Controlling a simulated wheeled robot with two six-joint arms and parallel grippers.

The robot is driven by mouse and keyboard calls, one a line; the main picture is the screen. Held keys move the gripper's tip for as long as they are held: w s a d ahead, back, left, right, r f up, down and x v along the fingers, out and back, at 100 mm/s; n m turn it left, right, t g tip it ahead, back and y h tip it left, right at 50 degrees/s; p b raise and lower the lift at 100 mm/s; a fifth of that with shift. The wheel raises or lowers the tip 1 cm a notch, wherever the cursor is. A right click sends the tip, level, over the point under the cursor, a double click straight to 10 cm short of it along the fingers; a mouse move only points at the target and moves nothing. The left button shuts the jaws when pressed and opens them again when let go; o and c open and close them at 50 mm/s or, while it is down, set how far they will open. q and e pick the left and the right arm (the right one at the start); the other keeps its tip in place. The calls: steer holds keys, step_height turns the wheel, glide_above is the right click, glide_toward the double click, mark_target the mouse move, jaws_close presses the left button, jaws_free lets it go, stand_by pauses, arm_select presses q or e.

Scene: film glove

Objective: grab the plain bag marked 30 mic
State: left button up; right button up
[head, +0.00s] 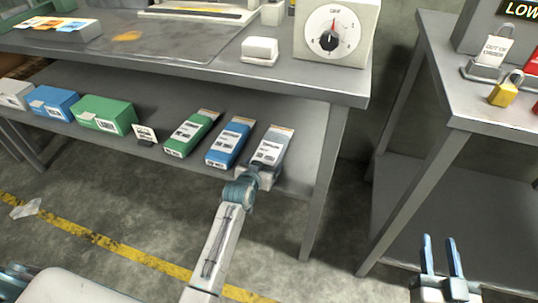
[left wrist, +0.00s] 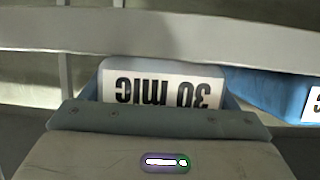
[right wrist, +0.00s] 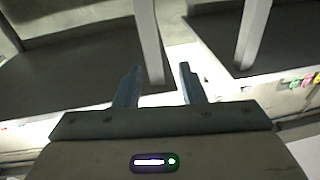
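The plain grey-white bag (head: 272,145) lies on the lower shelf at the right end of a row of three bags. In the left wrist view its label (left wrist: 162,88) reads "30 mic" upside down. My left gripper (head: 258,172) is at the bag's near end. Blue finger edges show on both sides of the bag in the left wrist view; I cannot tell whether they press on it. My right gripper (head: 440,242) is open and empty at the lower right, its two fingers apart in the right wrist view (right wrist: 160,88).
A blue bag (head: 231,143) lies close left of the grey-white one, then a green bag (head: 191,134) and a small sign (head: 145,134). Boxes stand further left. The tabletop edge (head: 270,86) overhangs the shelf (head: 300,150). A table leg (head: 325,180) stands to the right.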

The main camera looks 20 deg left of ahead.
arm_select(q)
steer(key=shift+c, duration=0.6)
steer(key=shift+r, duration=0.15)
arm_select(e)
steer(key=shift+f, duration=0.1)
arm_select(q)
steer(key=shift+r, duration=0.25)
steer(key=r, duration=0.1)
steer(key=r+p, duration=0.1)
steer(key=r, duration=0.1)
steer(key=shift+s+a, duration=0.2)
steer(key=shift+a, duration=0.05)
steer(key=s+a+r+p, duration=0.1)
steer(key=s+a+p, duration=0.1)
steer(key=s+a, duration=0.8)
steer(key=shift+a, duration=0.75)
arm_select(e)
steer(key=s+a+f+g, duration=0.1)
steer(key=s+f+g, duration=0.7)
steer(key=f, duration=0.5)
steer(key=shift+s+a+g, duration=0.3)
steer(key=shift+g, duration=0.4)
